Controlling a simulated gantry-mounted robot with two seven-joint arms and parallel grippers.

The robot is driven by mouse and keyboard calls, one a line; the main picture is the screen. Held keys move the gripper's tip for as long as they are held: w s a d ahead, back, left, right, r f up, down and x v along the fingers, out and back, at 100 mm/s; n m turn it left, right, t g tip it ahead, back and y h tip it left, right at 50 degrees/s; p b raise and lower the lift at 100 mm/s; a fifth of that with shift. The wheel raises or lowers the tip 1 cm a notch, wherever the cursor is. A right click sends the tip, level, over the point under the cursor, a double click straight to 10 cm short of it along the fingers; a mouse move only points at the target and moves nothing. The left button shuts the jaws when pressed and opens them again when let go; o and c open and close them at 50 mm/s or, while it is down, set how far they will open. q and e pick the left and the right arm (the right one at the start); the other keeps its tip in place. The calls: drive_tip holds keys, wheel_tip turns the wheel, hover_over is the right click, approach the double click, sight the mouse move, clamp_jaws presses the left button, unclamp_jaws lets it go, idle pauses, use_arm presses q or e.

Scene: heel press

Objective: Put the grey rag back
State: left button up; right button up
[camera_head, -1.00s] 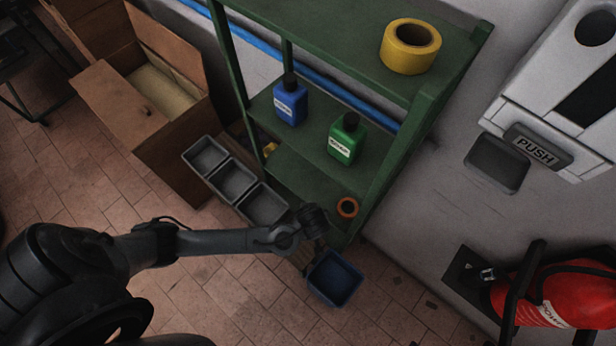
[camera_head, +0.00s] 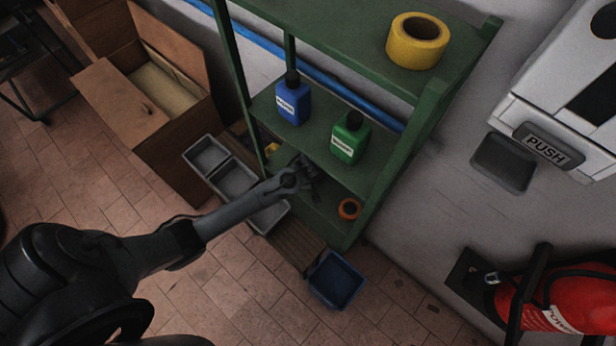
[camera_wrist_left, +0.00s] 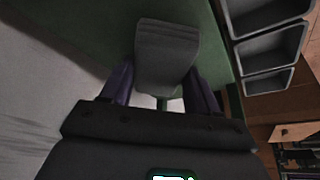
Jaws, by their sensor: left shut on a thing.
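The grey rag (camera_wrist_left: 167,52), a folded grey block, is between the two fingers of my left gripper (camera_wrist_left: 163,88) in the left wrist view. The gripper is shut on it. In the head view my left gripper (camera_head: 308,180) is at the front of the green shelf unit (camera_head: 425,130), by its lower shelf and below the blue and green bottles. I cannot make out the rag there. The wrist view shows a green shelf surface (camera_wrist_left: 75,30) beyond the rag; I cannot tell if they touch. My right gripper is not in view.
Grey bins (camera_head: 235,178) stand left of the shelf, partly behind my arm. A blue bin (camera_head: 335,280) is below it. An orange ring (camera_head: 349,209) lies on the lower shelf. A blue bottle (camera_head: 293,100) and green bottle (camera_head: 349,140) stand above. Yellow tape (camera_head: 417,42) is on top.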

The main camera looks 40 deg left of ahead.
use_arm(q)
drive_tip(key=shift+s+f, duration=0.1)
drive_tip(key=shift+f, duration=1.35)
drive_tip(key=o, duration=1)
drive_tip(key=shift+f, duration=0.1)
